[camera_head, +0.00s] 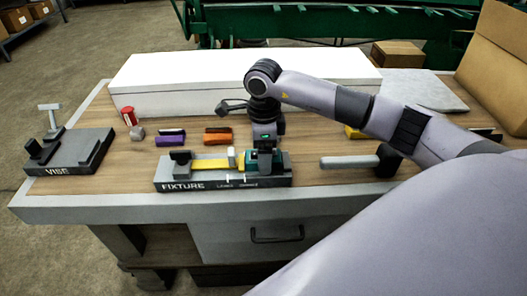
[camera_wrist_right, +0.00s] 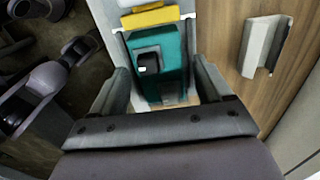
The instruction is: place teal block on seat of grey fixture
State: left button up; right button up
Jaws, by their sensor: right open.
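The teal block (camera_head: 279,157) is at the right end of the grey fixture (camera_head: 222,186), at the table's front edge. It also shows in the right wrist view (camera_wrist_right: 174,78), with a dark square feature on top. My right gripper (camera_head: 264,168) points down over it. In the right wrist view, my open gripper (camera_wrist_right: 161,72) has one finger on each side of the block, with small gaps visible. In the head view the gripper hides much of the block, and I cannot tell whether it sits fully on the seat. My left gripper is not in view.
A yellow bar (camera_head: 208,165) lies along the fixture, left of the block. A grey vise (camera_head: 72,153) stands at left. Purple (camera_head: 170,138) and orange (camera_head: 218,136) pieces lie behind the fixture. A long white box (camera_head: 200,88) spans the back. A grey handled piece (camera_head: 345,162) lies at right.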

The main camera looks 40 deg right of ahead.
notch_tip(320, 180, up, 12)
jog(key=b, duration=0.1)
jog(key=shift+f, duration=0.15)
dwell(0.5)
